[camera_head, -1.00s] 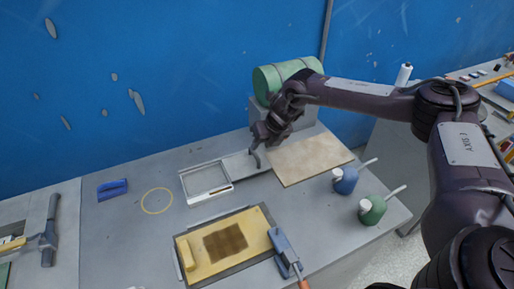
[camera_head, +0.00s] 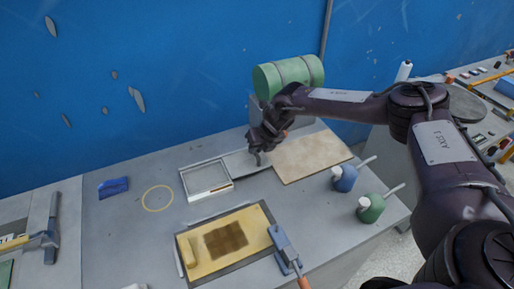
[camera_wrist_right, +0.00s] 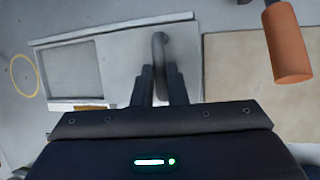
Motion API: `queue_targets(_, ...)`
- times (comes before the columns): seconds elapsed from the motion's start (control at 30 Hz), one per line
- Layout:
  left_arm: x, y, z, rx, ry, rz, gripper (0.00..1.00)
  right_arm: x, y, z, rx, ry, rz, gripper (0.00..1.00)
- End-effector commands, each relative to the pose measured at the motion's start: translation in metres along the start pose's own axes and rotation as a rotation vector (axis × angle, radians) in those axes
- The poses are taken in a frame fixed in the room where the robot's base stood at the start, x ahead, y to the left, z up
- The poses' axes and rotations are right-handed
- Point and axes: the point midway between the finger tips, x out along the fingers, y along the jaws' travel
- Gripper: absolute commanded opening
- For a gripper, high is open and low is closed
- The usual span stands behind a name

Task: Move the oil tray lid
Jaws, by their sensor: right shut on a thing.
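The oil tray (camera_head: 207,180) is a shallow, pale rectangular frame on the bench; it also shows in the right wrist view (camera_wrist_right: 72,72). The flat grey lid (camera_head: 240,163) lies against the tray's right side and shows beside the handle in the wrist view (camera_wrist_right: 118,62). My right gripper (camera_head: 260,154) is over the lid's right part. In the wrist view its fingers (camera_wrist_right: 160,88) are shut on the lid's curved grey handle (camera_wrist_right: 160,50). My left gripper is not in view.
A tan board (camera_head: 310,157) lies right of the lid. Blue (camera_head: 345,178) and green (camera_head: 370,208) oil cans stand at the right. A yellow panel (camera_head: 225,243) lies in front, with a blue-headed tool (camera_head: 283,247) beside it. A yellow ring (camera_head: 158,198) marks clear bench at left.

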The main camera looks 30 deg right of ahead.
Motion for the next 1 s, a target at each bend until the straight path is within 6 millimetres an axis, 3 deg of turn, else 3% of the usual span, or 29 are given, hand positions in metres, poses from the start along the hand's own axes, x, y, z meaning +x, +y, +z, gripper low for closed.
queue_targets(0.23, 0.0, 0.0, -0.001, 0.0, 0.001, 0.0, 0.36, 0.0, 0.0, 0.0, 0.001, -0.001, -0.001, 0.0)
queue_targets(0.37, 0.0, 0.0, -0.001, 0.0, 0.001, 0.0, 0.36, 0.002, 0.01, -0.001, -0.001, 0.0, 0.001, 0.0)
queue_targets(0.8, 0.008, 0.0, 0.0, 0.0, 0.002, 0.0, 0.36, 0.02, 0.107, -0.009, -0.002, -0.001, 0.005, 0.0)
queue_targets(1.0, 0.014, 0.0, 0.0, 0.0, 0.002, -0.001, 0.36, 0.026, 0.138, -0.011, -0.001, -0.001, 0.003, 0.0)
